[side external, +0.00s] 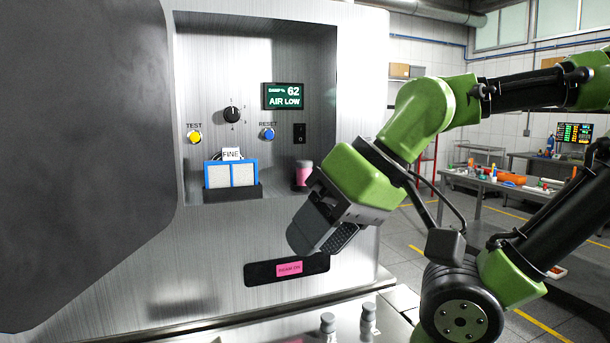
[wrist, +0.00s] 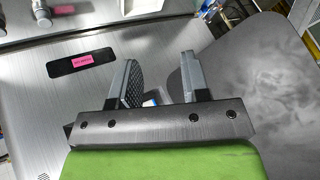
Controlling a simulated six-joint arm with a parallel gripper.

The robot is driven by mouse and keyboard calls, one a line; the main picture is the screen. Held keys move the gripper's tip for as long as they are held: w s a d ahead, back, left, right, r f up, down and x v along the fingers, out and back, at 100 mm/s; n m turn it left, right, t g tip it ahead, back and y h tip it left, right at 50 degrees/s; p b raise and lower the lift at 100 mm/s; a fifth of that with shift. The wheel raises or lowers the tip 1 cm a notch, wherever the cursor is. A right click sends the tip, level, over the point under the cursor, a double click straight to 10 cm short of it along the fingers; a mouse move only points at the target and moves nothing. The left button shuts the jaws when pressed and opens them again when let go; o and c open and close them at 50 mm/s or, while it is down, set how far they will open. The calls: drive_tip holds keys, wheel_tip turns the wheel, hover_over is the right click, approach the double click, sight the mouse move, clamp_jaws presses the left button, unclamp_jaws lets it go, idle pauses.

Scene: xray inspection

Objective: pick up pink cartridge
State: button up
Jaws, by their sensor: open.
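The pink cartridge (side external: 303,175) stands upright at the right end of the recess shelf in the side view, with a dark cap. My gripper (side external: 318,235) is in front of the machine, lower than the cartridge and slightly right of it, apart from it. Its two fingers show spread with nothing between them in the wrist view (wrist: 158,75). I cannot make out the cartridge in the wrist view.
A blue-framed filter block (side external: 231,173) labelled FINE sits left of the cartridge. Above are a knob (side external: 232,115), a yellow button (side external: 194,137), a blue button (side external: 267,133) and a display (side external: 284,96). A dark door (side external: 80,150) stands at left. Grey cylinders (side external: 368,318) stand below.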

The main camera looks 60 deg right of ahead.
drive_tip(key=shift+o, duration=0.2)
drive_tip(key=o, duration=0.5)
wheel_tip(320, 180, up, 7)
drive_tip(key=m+g+h, duration=0.3)
drive_tip(key=m+h, duration=0.2)
drive_tip(key=h, duration=0.1)
hover_over(305, 161)
drive_tip(key=s+a, duration=0.2)
drive_tip(key=x, duration=0.9)
drive_tip(key=shift+d+r, duration=0.1)
drive_tip(key=shift+d, duration=0.15)
